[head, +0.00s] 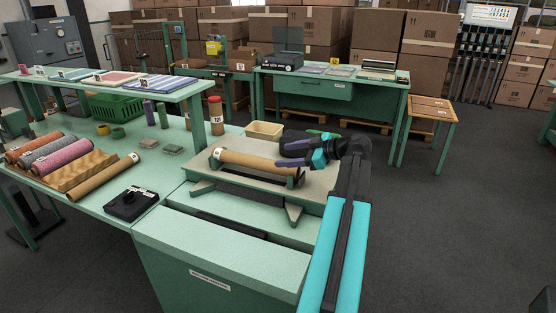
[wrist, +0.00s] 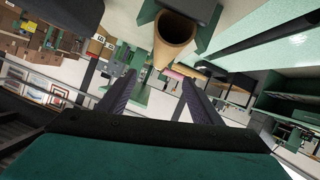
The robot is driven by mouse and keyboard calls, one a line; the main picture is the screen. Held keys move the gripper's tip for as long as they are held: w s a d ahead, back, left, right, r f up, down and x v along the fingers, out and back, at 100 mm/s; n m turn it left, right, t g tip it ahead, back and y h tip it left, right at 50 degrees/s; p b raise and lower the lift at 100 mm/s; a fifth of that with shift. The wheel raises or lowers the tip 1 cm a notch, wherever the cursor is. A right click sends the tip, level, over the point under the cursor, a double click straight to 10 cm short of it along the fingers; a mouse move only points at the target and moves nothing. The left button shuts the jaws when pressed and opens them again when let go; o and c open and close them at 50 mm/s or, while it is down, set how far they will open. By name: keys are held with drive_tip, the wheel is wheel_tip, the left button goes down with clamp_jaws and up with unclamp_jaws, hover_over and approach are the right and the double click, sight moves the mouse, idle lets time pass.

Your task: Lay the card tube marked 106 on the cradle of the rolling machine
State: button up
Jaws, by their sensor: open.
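A brown card tube (head: 258,163) lies across the cradle (head: 301,180) of the rolling machine (head: 240,190), with a small white label near its left end; I cannot read the number. Its open end (wrist: 175,38) faces my wrist camera. My gripper (head: 281,154) is at the right end of that tube, open, with nothing between its fingers. In the wrist view the two fingers (wrist: 158,80) stand apart, and the tube end is beyond them. A second brown card tube (head: 103,178) with a white label lies on the green table at the left; its number is unreadable too.
A wavy rack (head: 85,172) holds several rolls of coloured material. A black control box (head: 131,203) sits at the table's front. A shelf (head: 130,92) overhangs the table. The floor at the right is clear.

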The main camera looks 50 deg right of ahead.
drive_tip(key=shift+b+v, duration=0.35)
drive_tip(key=shift+v, duration=1.7)
drive_tip(key=shift+s, duration=0.1)
